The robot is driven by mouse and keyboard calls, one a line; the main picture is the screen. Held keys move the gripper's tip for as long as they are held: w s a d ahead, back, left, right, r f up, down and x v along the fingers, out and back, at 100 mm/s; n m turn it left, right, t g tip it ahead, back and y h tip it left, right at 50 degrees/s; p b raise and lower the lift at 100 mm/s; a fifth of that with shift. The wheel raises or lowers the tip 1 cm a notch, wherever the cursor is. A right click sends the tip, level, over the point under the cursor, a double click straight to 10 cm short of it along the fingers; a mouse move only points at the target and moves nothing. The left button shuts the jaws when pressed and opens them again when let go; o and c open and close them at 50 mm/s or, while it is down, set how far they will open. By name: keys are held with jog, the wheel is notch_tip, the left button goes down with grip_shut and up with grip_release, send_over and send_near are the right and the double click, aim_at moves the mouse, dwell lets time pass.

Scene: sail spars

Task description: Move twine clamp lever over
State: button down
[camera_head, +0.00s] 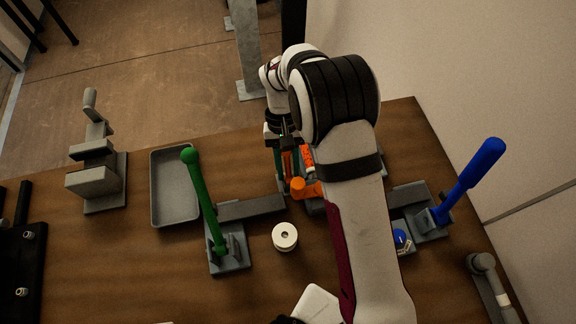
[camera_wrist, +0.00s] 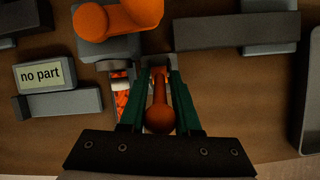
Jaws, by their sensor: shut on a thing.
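My gripper (camera_wrist: 158,90) is shut on an orange lever (camera_wrist: 158,110) with a rounded end, seen between its two green fingers in the wrist view. In the head view my gripper (camera_head: 283,150) is at the middle of the table, partly hidden by my arm. A larger orange handle (camera_wrist: 120,18) on a grey block lies just beyond the fingers; it also shows in the head view (camera_head: 305,189). No visible label marks which lever is the twine clamp's. The base under the held lever is mostly hidden.
A green lever (camera_head: 203,195) stands on a grey base left of my gripper, beside a grey tray (camera_head: 155,190). A blue lever (camera_head: 472,178) stands at the right. A white spool (camera_head: 285,236) sits in front. A "no part" sign (camera_wrist: 45,75) is beside the fingers.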

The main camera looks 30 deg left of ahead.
jog(key=shift+s+d+t+y, duration=0.15)
jog(key=shift+t+y, duration=0.45)
jog(key=c, duration=0.6)
grip_release()
jog(key=shift+r, duration=0.15)
jog(key=v, duration=1.5)
jog(key=shift+r, duration=0.3)
